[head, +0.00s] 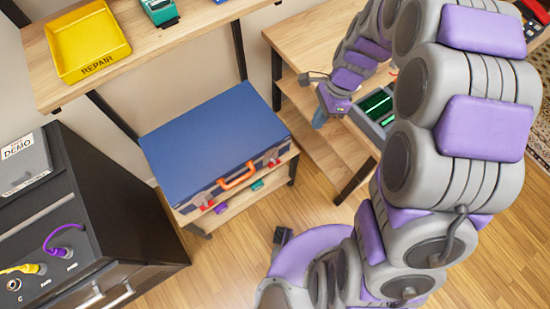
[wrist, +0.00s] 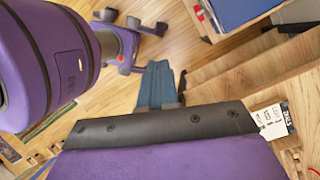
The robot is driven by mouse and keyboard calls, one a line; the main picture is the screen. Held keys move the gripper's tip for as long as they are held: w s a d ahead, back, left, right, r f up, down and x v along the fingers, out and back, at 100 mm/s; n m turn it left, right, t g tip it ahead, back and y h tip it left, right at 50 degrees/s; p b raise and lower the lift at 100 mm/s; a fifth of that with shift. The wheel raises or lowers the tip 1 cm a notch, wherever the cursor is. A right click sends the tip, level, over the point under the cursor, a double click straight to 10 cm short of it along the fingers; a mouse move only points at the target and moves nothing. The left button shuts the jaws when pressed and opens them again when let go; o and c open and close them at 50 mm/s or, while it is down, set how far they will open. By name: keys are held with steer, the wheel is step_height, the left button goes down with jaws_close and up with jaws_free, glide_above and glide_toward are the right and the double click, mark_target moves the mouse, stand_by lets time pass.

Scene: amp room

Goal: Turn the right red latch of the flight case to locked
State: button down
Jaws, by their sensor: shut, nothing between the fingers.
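The blue flight case (head: 213,133) is closed on a low wooden stand, with an orange handle (head: 237,176) on its front. Its right red latch (head: 273,162) is at the front right; its turn is too small to read. The left red latch (head: 207,205) is at the front left. My gripper (head: 320,121) is shut and empty, to the right of the case and apart from it, beside the desk. The wrist view shows its blue fingers (wrist: 158,84) together, with part of the case (wrist: 238,11) at the top right.
Teal items (head: 257,185) are at the stand's front below the case. A desk (head: 300,45) with a green-screened device (head: 375,104) is close to my gripper. A black cabinet (head: 130,205) stands left; a yellow tray (head: 88,42) is on the shelf above. Floor before the case is clear.

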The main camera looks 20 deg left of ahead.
steer(key=w+a+f+m, duration=0.3)
steer(key=a+f, duration=0.1)
steer(key=f, duration=0.1)
steer(key=m+p, duration=0.2)
steer(key=m, duration=0.8)
glide_toward(273, 164)
steer(key=shift+g+y, duration=0.3)
steer(key=b+x, duration=0.3)
steer(key=x, duration=0.3)
steer(key=shift+w+a, duration=0.1)
steer(key=shift+w, duration=0.05)
steer(key=shift+s+d+f+b, duration=0.2)
steer(key=shift+f+b, duration=0.1)
steer(key=shift+f, duration=0.1)
